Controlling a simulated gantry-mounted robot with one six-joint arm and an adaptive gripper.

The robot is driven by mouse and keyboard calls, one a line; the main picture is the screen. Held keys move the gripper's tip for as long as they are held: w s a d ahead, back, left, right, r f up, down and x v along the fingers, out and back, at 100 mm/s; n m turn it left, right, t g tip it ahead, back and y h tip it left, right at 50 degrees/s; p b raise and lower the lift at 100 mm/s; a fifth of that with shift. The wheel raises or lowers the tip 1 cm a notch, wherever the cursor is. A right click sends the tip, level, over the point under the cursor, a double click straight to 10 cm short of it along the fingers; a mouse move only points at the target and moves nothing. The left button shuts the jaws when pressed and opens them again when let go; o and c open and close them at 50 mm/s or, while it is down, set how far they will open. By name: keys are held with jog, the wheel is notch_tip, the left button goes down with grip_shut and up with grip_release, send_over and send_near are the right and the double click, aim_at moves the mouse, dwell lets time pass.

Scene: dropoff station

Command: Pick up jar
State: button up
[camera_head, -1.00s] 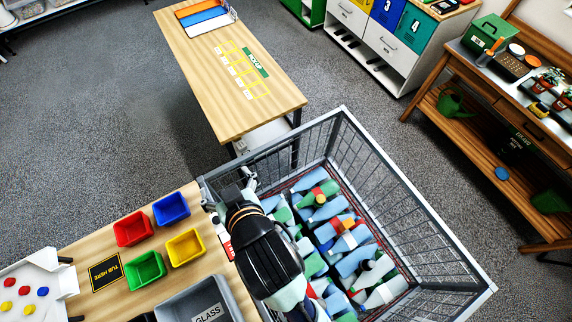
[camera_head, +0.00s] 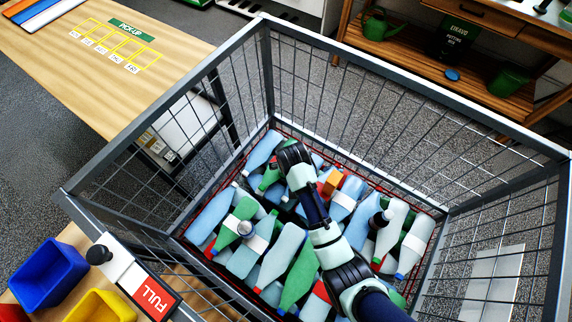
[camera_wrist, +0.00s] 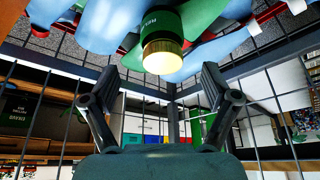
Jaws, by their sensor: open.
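In the wrist view, a green jar (camera_wrist: 163,55) with a gold lid and a dark green label hangs into the picture from the top. Its lid faces my gripper (camera_wrist: 163,78). The two fingers are spread apart, one either side of the lid's line, with a visible gap and nothing held between them. In the head view my arm reaches down into the wire crate (camera_head: 505,135), over a heap of bottles. The fingers are hidden there by my own arm. A green piece shows beside the wrist; I cannot tell whether it is the jar.
A FULL sign (camera_head: 152,293) is on the near left side. Blue (camera_head: 48,275) and yellow (camera_head: 100,306) tubs stand outside at lower left.

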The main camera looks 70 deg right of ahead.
jog(key=shift+s+d+f, duration=0.15)
jog(key=shift+f, duration=0.1)
jog(key=shift+b+x, duration=0.55)
jog(key=shift+x, duration=0.7)
jog(key=b+x, duration=0.3)
jog(key=x, duration=0.2)
jog(key=shift+w+f+b, duration=0.15)
jog(key=shift+w+b, duration=0.1)
jog(key=shift+b, duration=0.15)
jog(key=shift+a, duration=0.2)
jog(key=c, duration=1.4)
jog(key=shift+o, duration=0.2)
notch_tip(320, 180, up, 36)
jog(key=p, duration=3)
notch_tip(320, 180, up, 15)
jog(key=p, duration=1.8)
